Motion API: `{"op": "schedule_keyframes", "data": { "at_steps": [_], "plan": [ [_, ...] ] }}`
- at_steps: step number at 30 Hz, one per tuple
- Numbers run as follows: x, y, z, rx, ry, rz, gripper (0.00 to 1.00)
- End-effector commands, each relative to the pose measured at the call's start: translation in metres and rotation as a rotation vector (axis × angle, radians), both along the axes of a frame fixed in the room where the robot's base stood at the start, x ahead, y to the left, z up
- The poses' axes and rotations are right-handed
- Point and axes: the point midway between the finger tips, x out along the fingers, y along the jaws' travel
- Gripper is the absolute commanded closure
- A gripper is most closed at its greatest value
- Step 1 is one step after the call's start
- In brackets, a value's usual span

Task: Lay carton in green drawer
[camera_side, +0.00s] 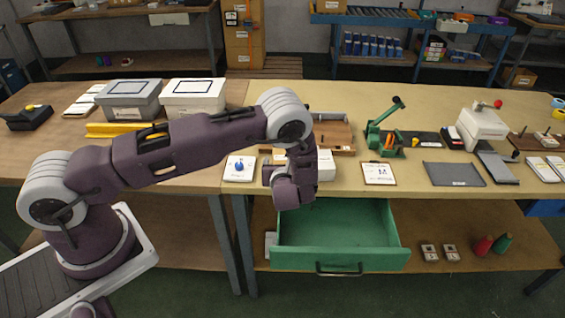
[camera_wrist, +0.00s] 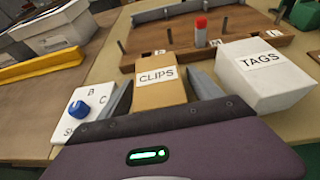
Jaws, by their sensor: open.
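A tan carton labelled CLIPS (camera_wrist: 160,91) stands on the table in the wrist view. My gripper (camera_wrist: 161,86) is open, with one finger on each side of the carton. I cannot tell whether the fingers touch it. In the side view my wrist hides most of the carton. The green drawer (camera_side: 340,259) is pulled out below the table's front edge, and its visible inside is empty. My gripper's wrist is above the drawer's back left part in that view.
A white box labelled TAGS (camera_wrist: 265,75) stands close to the carton's right. A white card with a blue knob (camera_wrist: 78,109) lies to its left. A wooden board with pegs (camera_wrist: 215,39) is behind. A clipboard (camera_side: 378,173) lies further right.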

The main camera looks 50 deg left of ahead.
Motion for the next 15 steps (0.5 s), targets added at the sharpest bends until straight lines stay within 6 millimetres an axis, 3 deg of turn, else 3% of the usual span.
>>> {"op": "schedule_keyframes", "data": {
  "at_steps": [9,15],
  "plan": [
    [-0.032,-0.043,0.016,0.000,0.000,-0.004,0.26],
    [-0.042,-0.053,0.022,0.000,-0.001,0.000,0.26]
  ]
}}
